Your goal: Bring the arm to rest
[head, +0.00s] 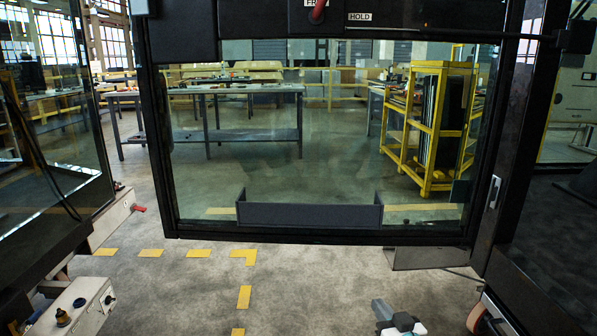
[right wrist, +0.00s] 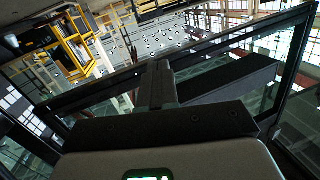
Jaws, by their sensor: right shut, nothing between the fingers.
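My right gripper (head: 380,306) shows low in the head view, right of centre, with grey fingers and a dark and white body behind them. It is in front of the glazed cab door and below its lower edge. In the right wrist view the gripper's fingers (right wrist: 157,82) are together, with nothing between them. Most of the right arm is outside the head view. My left gripper does not show.
A black-framed glass door (head: 320,238) with a dark pocket (head: 308,215) spans the middle. A control box (head: 75,308) stands at lower left. Dark machinery (head: 545,255) is at right. Behind the glass are a workbench (head: 240,88) and yellow rack (head: 428,180). Floor below is clear.

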